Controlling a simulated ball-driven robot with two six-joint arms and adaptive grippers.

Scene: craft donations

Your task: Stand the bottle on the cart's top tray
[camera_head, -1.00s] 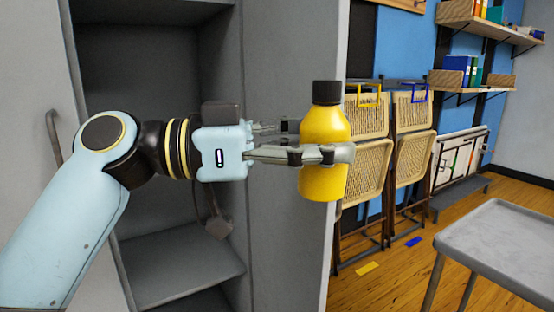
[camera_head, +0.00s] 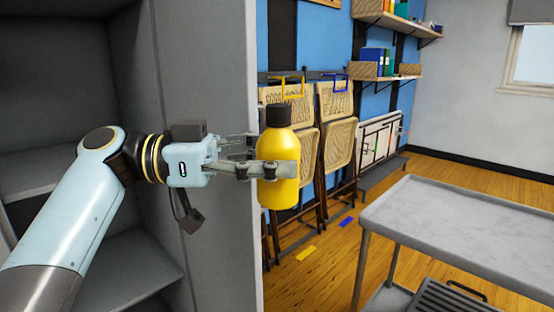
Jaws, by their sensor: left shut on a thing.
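A yellow bottle (camera_head: 278,193) with a black cap is held upright in the air. My left gripper (camera_head: 272,170) is shut around its middle, with the fingers on its sides. The cart (camera_head: 392,222) stands at the lower right, apart from the bottle. Its grey top tray (camera_head: 465,215) has a raised rim, and the part in view is bare. The tray's right end is cut off by the picture edge. My right gripper is not in view.
A grey open cabinet (camera_head: 205,120) with shelves stands at the left, close behind my left arm. Folded chairs (camera_head: 338,145) hang on the blue wall. Wooden floor (camera_head: 330,262) lies clear between cabinet and cart. A dark ribbed thing (camera_head: 450,300) is under the top tray.

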